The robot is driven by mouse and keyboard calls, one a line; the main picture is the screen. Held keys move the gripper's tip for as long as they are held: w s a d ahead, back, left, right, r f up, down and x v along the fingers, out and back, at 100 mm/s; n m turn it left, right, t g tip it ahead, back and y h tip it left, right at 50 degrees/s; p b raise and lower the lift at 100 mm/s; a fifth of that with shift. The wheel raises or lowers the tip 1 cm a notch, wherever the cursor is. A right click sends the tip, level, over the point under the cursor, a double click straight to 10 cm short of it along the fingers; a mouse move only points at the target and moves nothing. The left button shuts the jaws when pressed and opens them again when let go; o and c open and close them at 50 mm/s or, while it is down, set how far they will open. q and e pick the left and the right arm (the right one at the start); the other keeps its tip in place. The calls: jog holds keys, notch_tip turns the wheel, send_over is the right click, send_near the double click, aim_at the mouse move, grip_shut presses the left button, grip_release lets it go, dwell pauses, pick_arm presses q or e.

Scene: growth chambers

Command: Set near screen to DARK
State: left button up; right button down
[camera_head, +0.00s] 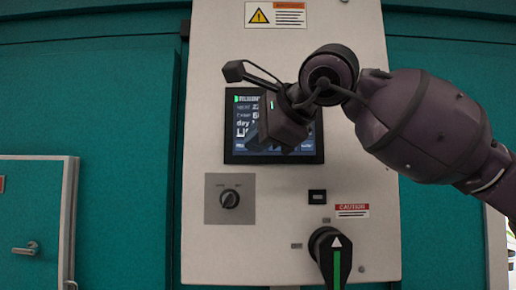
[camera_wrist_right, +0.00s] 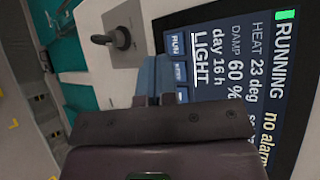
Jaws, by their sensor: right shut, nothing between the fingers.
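The near screen (camera_head: 243,143) is a dark panel on a pale control cabinet, partly covered by my right gripper in the head view. In the right wrist view the screen (camera_wrist_right: 255,75) appears turned sideways and reads RUNNING, HEAT 23 deg, DAMP 60 %, day 16 h and LIGHT, with LIGHT underlined. Small blue buttons, one marked RUN, line one edge. My right gripper (camera_head: 272,138) is shut and empty, in front of the screen's lower middle. In the wrist view its fingertips (camera_wrist_right: 160,75) are by the button row; whether they touch is unclear. My left gripper is out of view.
Below the screen are a small rotary knob (camera_head: 229,199), a small black switch (camera_head: 317,197) and a large black handle with a green stripe (camera_head: 336,262). A warning label (camera_head: 275,15) is above. Teal walls flank the cabinet, with a small latched door (camera_head: 35,220) at left.

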jog(key=s+b, duration=0.2)
jog(key=s, duration=0.3)
dwell(0.6)
dwell(1.1)
